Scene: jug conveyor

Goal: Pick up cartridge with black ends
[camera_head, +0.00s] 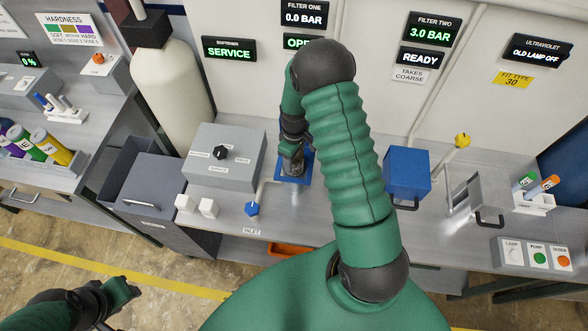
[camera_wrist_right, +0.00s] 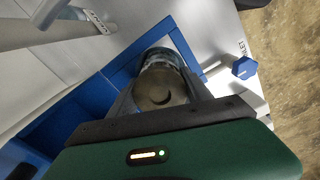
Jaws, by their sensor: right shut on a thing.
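My right gripper (camera_head: 291,172) is down at the blue open-topped housing (camera_head: 307,168) on the bench, under the screen reading 0.0 BAR. In the right wrist view its fingers are shut on a cylinder (camera_wrist_right: 160,88), which stands inside the blue housing (camera_wrist_right: 112,68). The cylinder's near end looks grey-brown with a dark crescent; I cannot tell whether its ends are black. My arm hides most of it in the head view. My left gripper (camera_head: 103,322) is low at the lower left, partly cut off, away from the bench.
A grey box with a black knob (camera_head: 221,153) and a blue valve handle (camera_head: 252,209) stand close left of the housing. A second blue housing (camera_head: 407,172) is to the right. A white holder (camera_head: 535,203) has green and orange cylinders. Colored cylinders (camera_head: 52,148) lie far left.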

